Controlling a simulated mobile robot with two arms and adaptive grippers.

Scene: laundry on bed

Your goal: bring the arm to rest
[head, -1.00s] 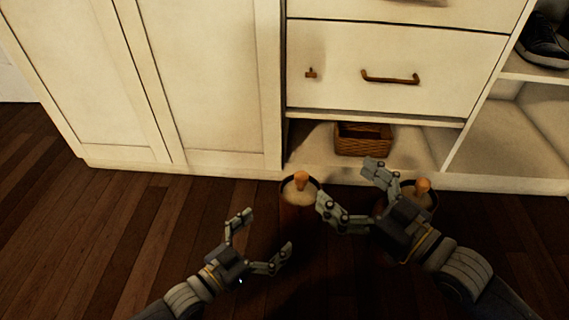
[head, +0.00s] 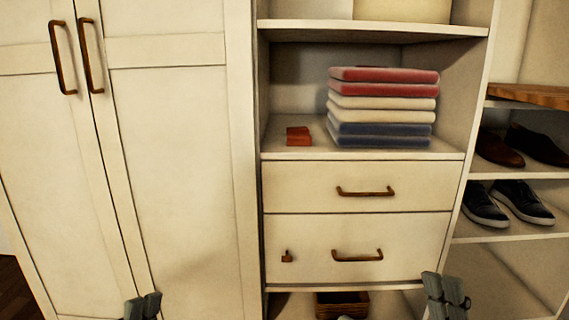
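My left gripper (head: 142,306) shows only by its fingertips at the bottom edge, in front of the tall cabinet doors. My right gripper (head: 447,295) shows by its fingers at the bottom right, in front of the drawer unit's lower right corner. On both, the two fingers stand close side by side, and I cannot tell whether they are shut or seen at an angle. Nothing shows between them. The rest of both arms is below the picture.
A cream wardrobe (head: 170,160) fills the left. Folded cloths (head: 383,103) and a small red-brown item (head: 298,136) lie on the middle shelf above two drawers (head: 300,230). A basket (head: 341,304) sits below. Shoes (head: 507,203) stand on the right shelves.

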